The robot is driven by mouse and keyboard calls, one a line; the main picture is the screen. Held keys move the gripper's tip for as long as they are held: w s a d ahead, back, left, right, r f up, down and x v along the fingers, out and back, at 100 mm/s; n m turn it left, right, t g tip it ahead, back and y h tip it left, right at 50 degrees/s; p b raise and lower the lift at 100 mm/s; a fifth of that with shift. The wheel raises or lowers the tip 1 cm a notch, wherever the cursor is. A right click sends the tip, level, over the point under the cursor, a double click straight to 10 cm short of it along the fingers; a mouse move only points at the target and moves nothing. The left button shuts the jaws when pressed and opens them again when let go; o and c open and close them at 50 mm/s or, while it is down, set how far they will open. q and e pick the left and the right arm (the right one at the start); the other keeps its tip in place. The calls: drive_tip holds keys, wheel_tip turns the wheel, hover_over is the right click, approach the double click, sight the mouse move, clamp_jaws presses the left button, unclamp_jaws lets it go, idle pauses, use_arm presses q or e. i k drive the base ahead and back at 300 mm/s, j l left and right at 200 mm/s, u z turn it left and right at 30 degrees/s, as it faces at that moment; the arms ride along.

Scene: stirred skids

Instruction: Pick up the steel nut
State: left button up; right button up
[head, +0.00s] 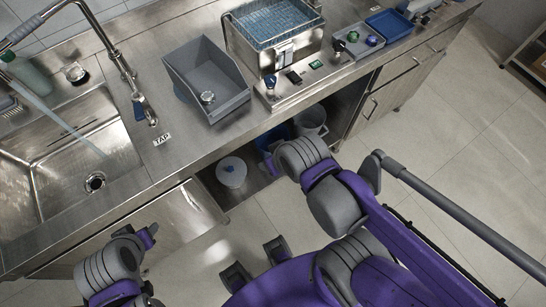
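A small round metal piece (208,97), which looks like the steel nut, lies in the open grey bin (184,52) on the steel counter. It is too small to make out its shape fully. My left arm is at the lower left, in front of the sink cabinet, with its end (148,235) well away from the bin. My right arm reaches up from the lower right, its ribbed joint in front of the open cabinet below the counter. Neither set of fingertips can be made out clearly, and neither arm touches the bin.
A sink (62,158) with a tall faucet (122,68) is at left, beside a TAP label (162,139). A device with a blue basket (275,18) stands right of the bin. A grey tray (358,39) and blue tray (389,24) lie farther right. A white tub (231,172) stands below.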

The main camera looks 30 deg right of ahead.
sight(353, 36)
drive_tip(key=z, duration=1.75)
